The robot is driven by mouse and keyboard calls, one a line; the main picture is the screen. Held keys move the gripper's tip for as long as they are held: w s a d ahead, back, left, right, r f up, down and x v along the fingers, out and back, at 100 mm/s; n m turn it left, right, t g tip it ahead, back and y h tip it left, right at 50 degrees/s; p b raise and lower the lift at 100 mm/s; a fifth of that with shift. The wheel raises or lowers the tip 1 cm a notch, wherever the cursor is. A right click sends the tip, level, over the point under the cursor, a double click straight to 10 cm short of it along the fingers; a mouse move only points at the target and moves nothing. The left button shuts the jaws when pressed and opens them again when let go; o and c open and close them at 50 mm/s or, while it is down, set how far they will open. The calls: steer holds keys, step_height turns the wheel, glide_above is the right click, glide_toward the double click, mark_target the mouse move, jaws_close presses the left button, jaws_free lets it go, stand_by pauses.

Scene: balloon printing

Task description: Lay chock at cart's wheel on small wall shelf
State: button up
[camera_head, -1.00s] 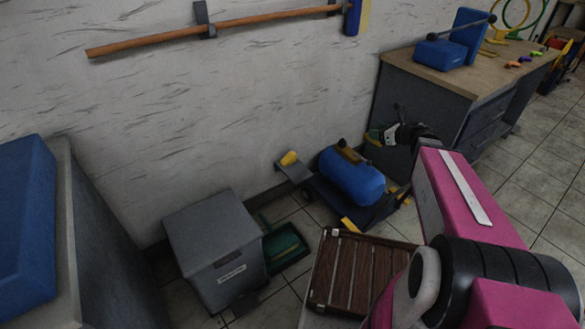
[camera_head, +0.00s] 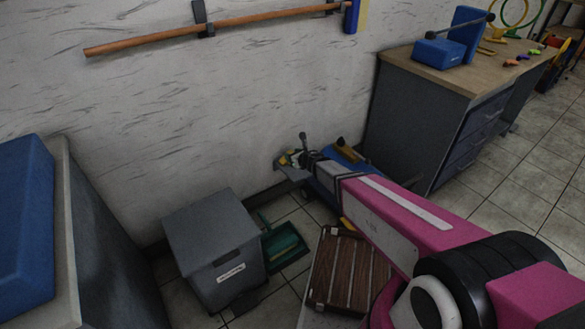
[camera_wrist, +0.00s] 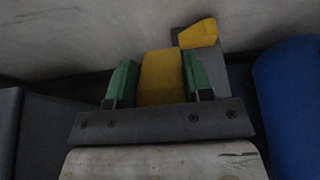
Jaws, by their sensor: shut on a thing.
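My gripper (camera_wrist: 155,84) is shut on a yellow chock (camera_wrist: 160,70), which sits between its green finger pads in the wrist view. A second yellow chock (camera_wrist: 198,33) rests on the small grey wall shelf (camera_wrist: 180,40), just beyond and right of the held one. In the head view my gripper (camera_head: 294,159) is over the small wall shelf (camera_head: 297,174), and the other chock (camera_head: 283,160) shows at its left. Whether the held chock touches the shelf cannot be told. The cart's blue tank (camera_wrist: 290,90) is at the right; my arm hides most of the cart in the head view.
A grey lidded bin (camera_head: 213,240) and a green dustpan (camera_head: 285,244) stand left of the cart. A desk (camera_head: 415,120) stands to the right. The wall is close behind the shelf.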

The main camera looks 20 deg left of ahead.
steer(key=s+a+f, duration=0.2)
steer(key=a+f, duration=0.1)
steer(key=a, duration=0.1)
glide_above(298, 172)
step_height(298, 172, down, 7)
steer(key=shift+w+a+f, duration=0.1)
steer(key=shift+a, duration=0.05)
steer(key=shift+f, duration=1.95)
steer(key=shift+f, duration=0.2)
steer(key=o, duration=1)
steer(key=shift+o, duration=0.2)
